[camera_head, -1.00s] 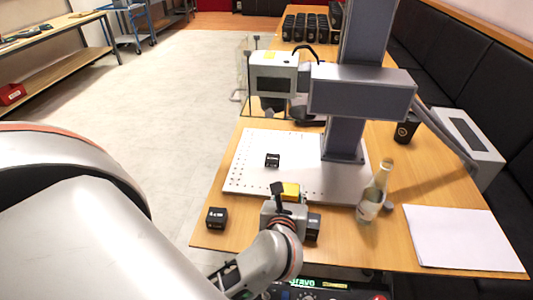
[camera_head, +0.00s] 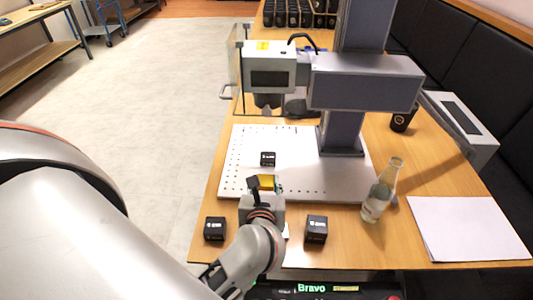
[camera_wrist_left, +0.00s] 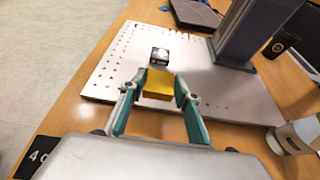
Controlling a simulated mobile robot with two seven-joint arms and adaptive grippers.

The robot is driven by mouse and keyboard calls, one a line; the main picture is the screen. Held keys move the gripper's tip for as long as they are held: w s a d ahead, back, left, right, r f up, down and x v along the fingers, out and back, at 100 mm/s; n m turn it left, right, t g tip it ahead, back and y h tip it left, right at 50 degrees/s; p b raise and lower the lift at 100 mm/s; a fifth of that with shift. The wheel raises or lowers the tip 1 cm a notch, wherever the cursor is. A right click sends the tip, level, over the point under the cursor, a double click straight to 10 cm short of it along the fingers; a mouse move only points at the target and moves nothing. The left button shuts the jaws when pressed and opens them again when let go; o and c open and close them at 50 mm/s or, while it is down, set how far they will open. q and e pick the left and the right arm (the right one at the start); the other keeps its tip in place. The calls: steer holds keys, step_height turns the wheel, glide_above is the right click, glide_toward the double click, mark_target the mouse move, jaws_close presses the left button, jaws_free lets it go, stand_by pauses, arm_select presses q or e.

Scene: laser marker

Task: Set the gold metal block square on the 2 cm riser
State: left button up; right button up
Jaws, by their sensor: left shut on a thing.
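My left gripper (camera_head: 263,186) is shut on the gold metal block (camera_head: 267,182), which it holds at the near edge of the white perforated plate. The left wrist view shows the gold block (camera_wrist_left: 158,84) between the teal fingers (camera_wrist_left: 155,100). A small black block (camera_head: 268,158) stands on the plate just beyond the gripper; the wrist view shows it (camera_wrist_left: 160,56) straight ahead, apart from the gold block. It may be the 2 cm riser, but I cannot read its label. My right gripper is out of view.
A black riser (camera_head: 215,228), seemingly marked 4 cm, and another black block (camera_head: 316,229) stand on the table before the plate (camera_head: 340,185). The marker's column (camera_head: 342,130) and head (camera_head: 270,72) rise behind.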

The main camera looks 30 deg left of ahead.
arm_select(q)
glide_above(268, 159)
steer(key=s, duration=0.1)
steer(key=shift+d+p, duration=0.3)
steer(key=shift+p, duration=0.05)
steer(key=shift+w+a+r, duration=0.15)
steer(key=shift+w+a, duration=0.15)
steer(key=shift+w, duration=0.2)
step_height(268, 159, down, 3)
steer(key=shift+s+f, duration=0.1)
steer(key=shift+f+b, duration=0.25)
steer(key=shift+b, duration=0.05)
steer(key=shift+f, duration=0.2)
steer(key=o, duration=1.1)
steer(key=shift+o, duration=0.2)
